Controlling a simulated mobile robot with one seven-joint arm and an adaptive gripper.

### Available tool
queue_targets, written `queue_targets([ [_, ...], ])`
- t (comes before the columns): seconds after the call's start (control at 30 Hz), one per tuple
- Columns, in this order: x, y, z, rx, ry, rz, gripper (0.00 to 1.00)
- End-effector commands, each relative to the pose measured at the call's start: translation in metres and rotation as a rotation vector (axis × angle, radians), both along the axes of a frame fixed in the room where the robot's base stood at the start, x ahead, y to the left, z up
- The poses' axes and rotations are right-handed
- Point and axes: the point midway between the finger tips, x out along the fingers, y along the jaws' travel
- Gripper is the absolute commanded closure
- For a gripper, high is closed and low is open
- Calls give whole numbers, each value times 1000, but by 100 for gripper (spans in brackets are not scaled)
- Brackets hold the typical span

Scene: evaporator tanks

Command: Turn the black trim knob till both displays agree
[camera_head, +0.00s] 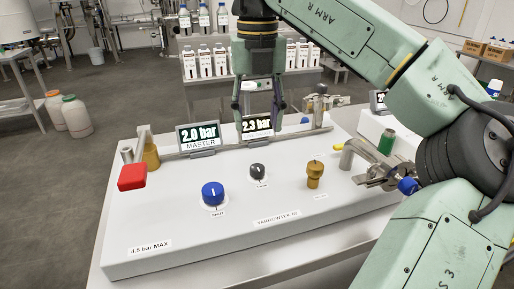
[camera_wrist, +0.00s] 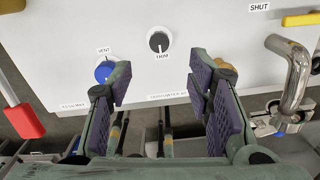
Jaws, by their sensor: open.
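The black trim knob (camera_head: 258,171) stands on the white panel, right of and behind the blue knob (camera_head: 213,192). In the wrist view the trim knob (camera_wrist: 158,41) shows a white pointer line and the label TRIM. The MASTER display (camera_head: 198,135) reads 2.0 bar. The second display (camera_head: 256,126) reads 2.3 bar; its label is partly hidden. My gripper (camera_head: 257,112) is open and empty, above the panel, its fingers in front of the second display in the head view. In the wrist view the trim knob lies beyond the gap between the fingertips (camera_wrist: 160,82), apart from them.
A red handle (camera_head: 132,177) is at the panel's left, a brass fitting (camera_head: 314,174) right of the knobs. A bent metal pipe (camera_head: 356,155) with a blue-ended valve stands at the right. A green can (camera_head: 386,142) is behind it. Shelves of bottles (camera_head: 205,62) stand behind.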

Motion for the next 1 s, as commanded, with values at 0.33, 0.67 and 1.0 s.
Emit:
queue_targets([
  [0.33,-1,0,-53,3,3,3,54],
  [0.67,0,0,-100,2,0,1,54],
  [1.0,0,0,-107,1,0,1,54],
])
